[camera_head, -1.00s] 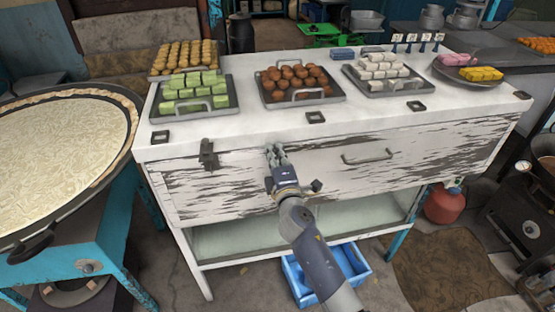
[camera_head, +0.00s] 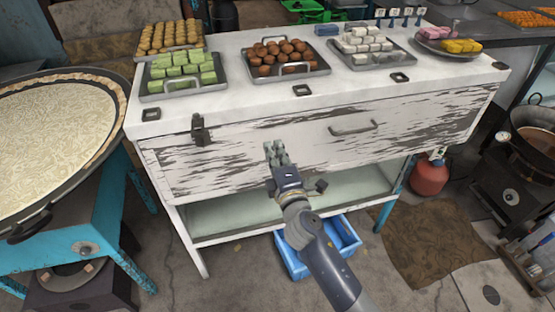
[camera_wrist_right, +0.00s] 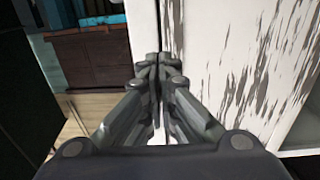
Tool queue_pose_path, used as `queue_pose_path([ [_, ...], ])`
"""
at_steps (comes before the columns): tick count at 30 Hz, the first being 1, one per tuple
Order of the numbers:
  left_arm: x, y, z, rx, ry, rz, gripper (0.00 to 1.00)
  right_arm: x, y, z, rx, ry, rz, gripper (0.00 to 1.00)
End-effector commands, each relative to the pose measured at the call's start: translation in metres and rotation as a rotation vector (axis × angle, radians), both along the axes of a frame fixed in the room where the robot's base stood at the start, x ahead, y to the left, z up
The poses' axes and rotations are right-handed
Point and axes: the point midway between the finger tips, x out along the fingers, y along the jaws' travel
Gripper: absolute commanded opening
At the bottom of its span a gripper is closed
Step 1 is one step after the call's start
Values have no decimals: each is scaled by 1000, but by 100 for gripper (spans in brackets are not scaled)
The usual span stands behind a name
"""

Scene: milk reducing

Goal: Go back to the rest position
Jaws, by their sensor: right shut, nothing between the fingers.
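My right gripper (camera_head: 275,153) is shut and empty. In the head view it stands in front of the white worn counter (camera_head: 225,105), over its drawer front (camera_head: 340,145). I cannot tell how wide the gap to the counter is. In the right wrist view the fingers of my right gripper (camera_wrist_right: 158,65) meet at the tips, with the scratched white panel (camera_wrist_right: 225,45) behind them and to the right. My left gripper is not in view.
Trays of green sweets (camera_head: 181,64), brown balls (camera_head: 288,52) and white pieces (camera_head: 367,42) stand on the counter. A large round pan (camera_head: 45,125) is at the left. A blue crate (camera_head: 345,236) sits on the floor below. A red gas bottle (camera_head: 428,176) stands at the right.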

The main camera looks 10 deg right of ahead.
Motion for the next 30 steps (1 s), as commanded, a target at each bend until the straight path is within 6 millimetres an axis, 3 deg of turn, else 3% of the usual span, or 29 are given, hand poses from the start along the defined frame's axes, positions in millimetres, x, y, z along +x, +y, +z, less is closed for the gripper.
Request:
queue_pose_path([
  [4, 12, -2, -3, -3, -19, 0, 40, -21, -1, -2, 2, 1, 2, 0],
  [13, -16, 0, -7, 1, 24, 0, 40, -32, -2, -1, 1, 2, 1, 0],
  [17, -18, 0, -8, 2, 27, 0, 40, -32, -3, -26, 26, 51, 3, 0],
  [20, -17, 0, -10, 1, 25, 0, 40, -36, -7, -77, 81, 152, 2, 0],
  [23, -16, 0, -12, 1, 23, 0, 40, -48, -13, -149, 169, 296, -12, 0],
  [26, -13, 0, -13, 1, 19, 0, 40, -71, -22, -224, 269, 446, -44, 0],
  [30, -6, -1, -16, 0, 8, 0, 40, -117, -37, -320, 413, 644, -119, 0],
])
